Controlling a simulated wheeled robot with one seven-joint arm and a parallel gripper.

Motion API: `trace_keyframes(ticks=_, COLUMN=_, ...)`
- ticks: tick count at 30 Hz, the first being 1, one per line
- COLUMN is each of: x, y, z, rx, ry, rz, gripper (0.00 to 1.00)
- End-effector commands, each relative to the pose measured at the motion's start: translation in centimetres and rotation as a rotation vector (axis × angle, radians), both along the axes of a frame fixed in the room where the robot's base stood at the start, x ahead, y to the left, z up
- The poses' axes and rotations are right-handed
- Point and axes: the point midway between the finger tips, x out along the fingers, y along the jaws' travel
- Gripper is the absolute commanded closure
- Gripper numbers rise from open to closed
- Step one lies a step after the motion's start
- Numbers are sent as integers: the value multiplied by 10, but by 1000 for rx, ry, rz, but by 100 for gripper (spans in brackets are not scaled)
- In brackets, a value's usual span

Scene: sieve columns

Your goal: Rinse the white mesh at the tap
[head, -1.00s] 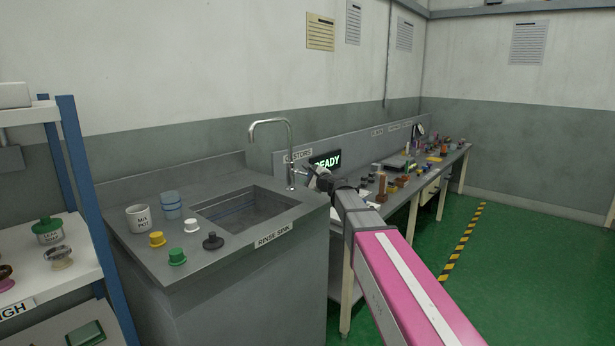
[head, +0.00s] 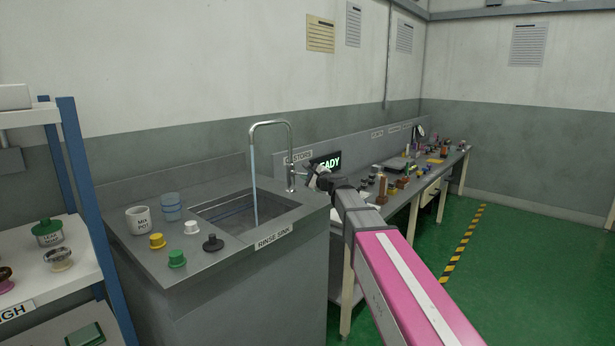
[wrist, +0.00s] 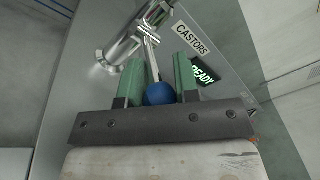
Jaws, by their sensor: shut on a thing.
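The chrome tap (head: 271,125) stands at the back right of the sink (head: 285,212). A stream of water (head: 254,185) falls from its spout into the basin. My gripper (head: 312,176) is at the tap's lever; in the wrist view my gripper (wrist: 158,76) has its green fingers closed around the blue ball knob (wrist: 160,94) of the lever. A small white round piece (head: 191,227), which looks like the white mesh, sits on the counter left of the basin, out of the water. Its mesh is too small to make out.
Beside the white piece are yellow (head: 157,240), green (head: 177,259) and black (head: 213,243) pieces, a white mix pot (head: 139,220) and a blue clear cup (head: 171,206). A shelf rack (head: 80,190) stands left. A long cluttered bench (head: 445,168) runs right of the sink.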

Motion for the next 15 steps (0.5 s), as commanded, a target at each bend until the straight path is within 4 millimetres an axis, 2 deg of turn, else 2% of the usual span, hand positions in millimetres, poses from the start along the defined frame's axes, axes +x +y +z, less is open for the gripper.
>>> trace_keyframes(ticks=10, x=3, y=1, z=7, rx=14, ry=-1, rz=-3, gripper=100)
trace_keyframes(ticks=11, x=3, y=1, z=7, rx=14, ry=-1, rz=-3, gripper=63)
trace_keyframes(ticks=12, x=3, y=1, z=6, rx=14, ry=-1, rz=-2, gripper=50)
trace_keyframes(ticks=13, x=3, y=1, z=6, rx=14, ry=0, rz=-3, gripper=45)
trace_keyframes(ticks=15, x=2, y=1, z=5, rx=11, ry=-1, rz=-2, gripper=45)
